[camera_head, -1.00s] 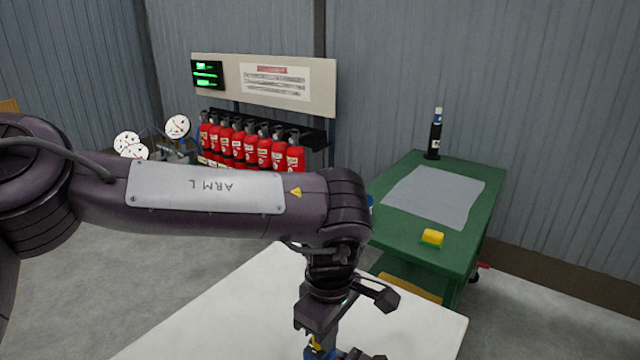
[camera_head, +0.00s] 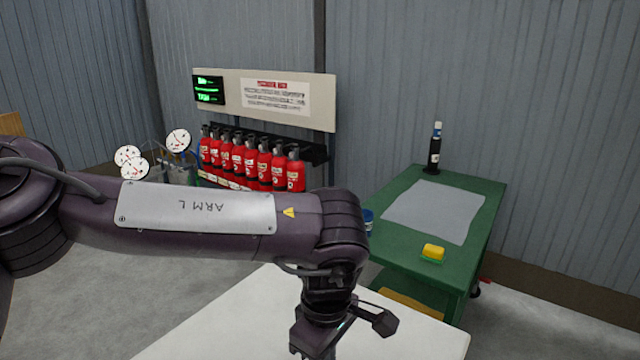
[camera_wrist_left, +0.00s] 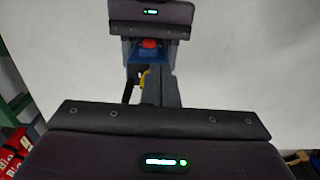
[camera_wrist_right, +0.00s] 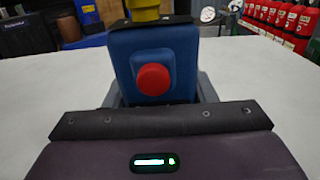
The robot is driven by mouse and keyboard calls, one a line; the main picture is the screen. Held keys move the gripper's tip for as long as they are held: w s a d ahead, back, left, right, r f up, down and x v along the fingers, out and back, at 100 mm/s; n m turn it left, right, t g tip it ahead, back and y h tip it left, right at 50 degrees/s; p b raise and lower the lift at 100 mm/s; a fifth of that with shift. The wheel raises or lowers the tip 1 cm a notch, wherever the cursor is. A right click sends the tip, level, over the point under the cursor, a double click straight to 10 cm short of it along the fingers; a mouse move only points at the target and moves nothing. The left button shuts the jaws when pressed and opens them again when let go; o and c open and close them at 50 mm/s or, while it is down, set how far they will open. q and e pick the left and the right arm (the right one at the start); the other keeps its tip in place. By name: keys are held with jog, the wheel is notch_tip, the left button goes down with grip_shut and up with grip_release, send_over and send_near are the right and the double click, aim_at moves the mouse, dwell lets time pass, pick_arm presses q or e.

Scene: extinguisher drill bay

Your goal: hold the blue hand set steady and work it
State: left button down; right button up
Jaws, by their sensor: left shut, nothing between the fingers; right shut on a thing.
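The blue hand set (camera_wrist_right: 153,50) stands between the fingers of my right gripper (camera_wrist_right: 158,92) in the right wrist view. A red button (camera_wrist_right: 153,79) is on its face, and a yellow part (camera_wrist_right: 148,10) is at its top. The left wrist view also shows the hand set (camera_wrist_left: 150,56), held by my right gripper (camera_wrist_left: 150,48). My left gripper (camera_wrist_left: 161,86) is shut and empty, its fingers pointing at the hand set's yellow part. I cannot tell whether they touch it. In the head view the left fingertips and the hand set are below the frame.
A white table (camera_head: 250,315) lies under the grippers. A green cart (camera_head: 400,242) at right carries a grey mat (camera_head: 434,210), a yellow sponge (camera_head: 433,252), a blue jar (camera_head: 367,219) and a dark bottle (camera_head: 434,155). Red extinguishers (camera_head: 250,162), gauges (camera_head: 130,160) and a lit display (camera_head: 209,90) are behind.

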pick_arm(q)
notch_tip(320, 180, up, 6)
jog(key=shift+s+d, duration=0.15)
dwell(0.3)
pick_arm(e)
jog(key=o, duration=1.4)
